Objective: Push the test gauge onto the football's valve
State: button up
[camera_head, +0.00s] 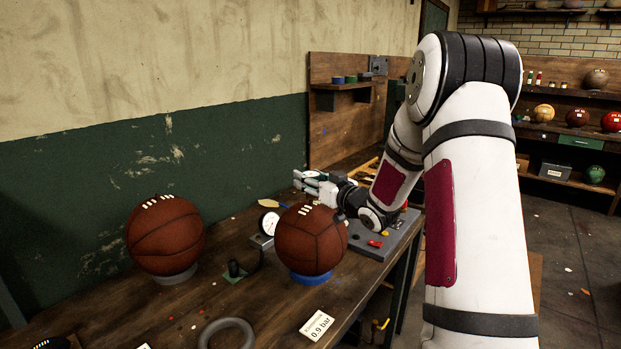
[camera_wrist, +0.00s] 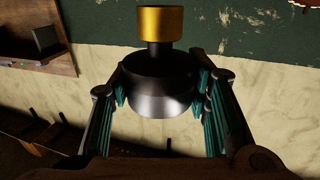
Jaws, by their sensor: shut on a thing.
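My gripper (camera_head: 314,182) is above the right-hand brown ball (camera_head: 311,241), near its top. In the wrist view my gripper (camera_wrist: 160,92) has its fingers on both sides of a dark round metal body with a brass-coloured end, which I take to be the test gauge (camera_wrist: 155,82). A small pale dial shows between the fingers in the head view. The right-hand ball has white laces and sits on a blue ring (camera_head: 311,279). A second laced brown ball (camera_head: 165,235) sits on a grey ring to the left. I cannot make out a valve on either ball.
A white-faced dial (camera_head: 268,224) stands behind and left of the right-hand ball. A black fitting (camera_head: 235,269), a grey ring (camera_head: 227,333) and a "0.9 bar" card (camera_head: 317,324) lie on the bench. A grey board (camera_head: 388,243) with coloured pieces is at the right.

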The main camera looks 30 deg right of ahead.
jog(key=shift+f, duration=1.1)
dwell(1.1)
jog(key=o, duration=1.1)
jog(key=shift+o, duration=0.2)
jog(key=s+d, duration=0.1)
jog(key=s, duration=1.1)
